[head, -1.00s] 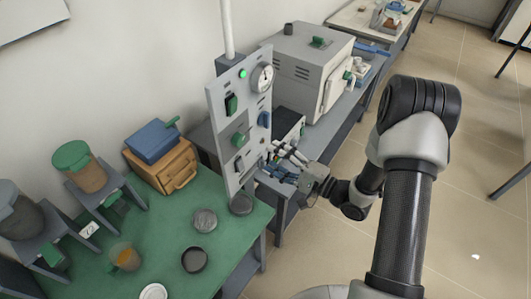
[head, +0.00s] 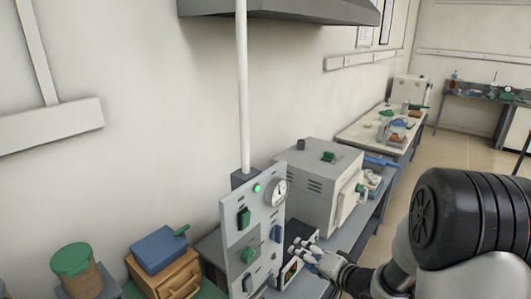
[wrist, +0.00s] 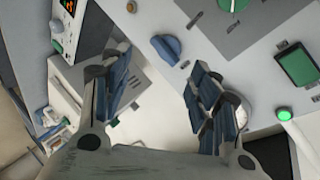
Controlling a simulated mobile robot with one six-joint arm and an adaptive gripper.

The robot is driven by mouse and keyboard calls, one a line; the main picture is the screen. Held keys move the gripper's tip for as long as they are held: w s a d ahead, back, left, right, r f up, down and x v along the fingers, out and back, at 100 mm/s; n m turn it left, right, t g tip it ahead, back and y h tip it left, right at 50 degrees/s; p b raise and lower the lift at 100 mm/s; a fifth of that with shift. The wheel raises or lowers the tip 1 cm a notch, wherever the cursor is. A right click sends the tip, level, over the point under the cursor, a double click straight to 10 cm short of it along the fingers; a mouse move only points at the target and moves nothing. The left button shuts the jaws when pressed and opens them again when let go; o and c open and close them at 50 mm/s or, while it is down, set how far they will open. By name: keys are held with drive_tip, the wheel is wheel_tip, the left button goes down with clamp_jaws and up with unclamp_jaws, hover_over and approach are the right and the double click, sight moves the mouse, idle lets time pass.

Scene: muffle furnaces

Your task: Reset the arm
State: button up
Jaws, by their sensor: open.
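My gripper (head: 301,247) is in front of the grey control panel (head: 262,214), at its right side in the head view. In the wrist view the two blue-padded fingers (wrist: 158,95) are spread apart with nothing between them. Beyond them the panel shows a blue knob (wrist: 165,47), a green switch (wrist: 297,65) and a lit green lamp (wrist: 284,114). In the head view the panel also carries a round gauge (head: 280,192). Part of a dark controller with a lit red display (wrist: 69,7) shows at the wrist view's upper left.
A grey muffle furnace (head: 315,187) stands on the bench behind the panel. A wooden box (head: 170,277) with a blue case (head: 159,250) on top and a green-lidded jar (head: 76,266) are at the lower left. A dark hood (head: 290,10) hangs above. Open floor (head: 431,150) lies at the right.

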drive_tip(key=s+d+r+n+g+h+b, duration=0.2)
drive_tip(key=s+d+r+h+b, duration=0.2)
drive_tip(key=s+d+r+h, duration=0.45)
drive_tip(key=s+a+f+n+g+y+b, duration=0.1)
drive_tip(key=s+a+n+g, duration=0.1)
drive_tip(key=s, duration=1)
drive_tip(key=s+a+f+n+g+b, duration=0.1)
drive_tip(key=s+a, duration=0.3)
drive_tip(key=s, duration=0.8)
drive_tip(key=shift+s+n+g+y+b, duration=0.25)
drive_tip(key=shift+n+g+y+b, duration=0.15)
drive_tip(key=shift+g, duration=0.5)
